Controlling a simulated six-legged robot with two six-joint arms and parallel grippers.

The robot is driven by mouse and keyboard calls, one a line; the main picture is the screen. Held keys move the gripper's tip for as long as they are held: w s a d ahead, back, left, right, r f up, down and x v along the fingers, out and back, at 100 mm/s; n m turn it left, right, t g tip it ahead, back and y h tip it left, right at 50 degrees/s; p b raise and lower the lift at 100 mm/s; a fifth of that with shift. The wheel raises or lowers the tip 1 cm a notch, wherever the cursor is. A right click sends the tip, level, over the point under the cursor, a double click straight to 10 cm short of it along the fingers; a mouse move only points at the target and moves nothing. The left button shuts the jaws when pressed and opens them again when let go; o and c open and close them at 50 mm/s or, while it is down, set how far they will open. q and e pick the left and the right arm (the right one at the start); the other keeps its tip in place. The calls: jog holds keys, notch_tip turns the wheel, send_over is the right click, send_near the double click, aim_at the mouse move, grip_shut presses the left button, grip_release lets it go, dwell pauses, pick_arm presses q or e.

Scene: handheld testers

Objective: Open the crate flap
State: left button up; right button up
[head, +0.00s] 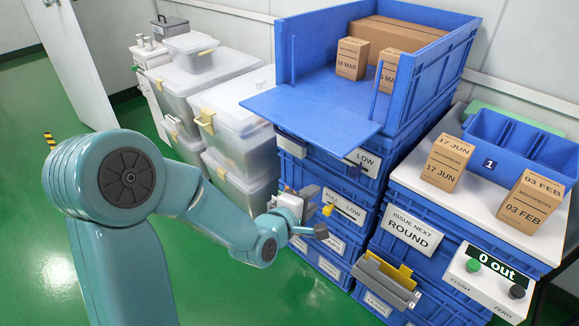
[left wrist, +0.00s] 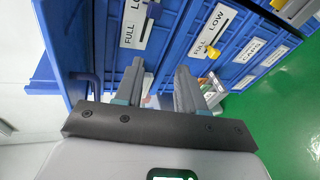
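The top blue crate (head: 432,72) stands on a stack with its front open. Its flap (head: 312,108) is folded down and juts forward over the stack, roughly level. My left gripper (head: 313,221) is below the flap, in front of the lower crates, not touching the flap. In the left wrist view its two grey fingers (left wrist: 158,82) are apart with nothing held between them. My right gripper is in neither view.
Lower blue crates carry FULL/LOW labels (head: 345,207) and a yellow slider (left wrist: 213,52). Clear lidded bins (head: 240,125) stand left. Green floor is free in front.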

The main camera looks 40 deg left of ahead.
aim_at(289, 138)
pick_arm(q)
jog(key=s+a+r+n+t+y+b, duration=0.2)
jog(key=s+a+r+t+y+b, duration=0.3)
jog(key=a+b, duration=0.55)
jog(key=shift+g, duration=0.4)
jog(key=x, duration=0.5)
jog(key=d+b+x, duration=0.1)
jog(key=x, duration=0.9)
jog(key=shift+w+d+f, duration=0.2)
jog(key=shift+w+f, duration=0.15)
jog(key=shift+w, duration=0.1)
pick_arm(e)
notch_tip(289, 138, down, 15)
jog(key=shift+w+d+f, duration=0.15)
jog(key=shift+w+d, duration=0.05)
pick_arm(q)
grip_shut()
jog(key=shift+r+b, duration=0.1)
jog(key=shift+b, duration=0.25)
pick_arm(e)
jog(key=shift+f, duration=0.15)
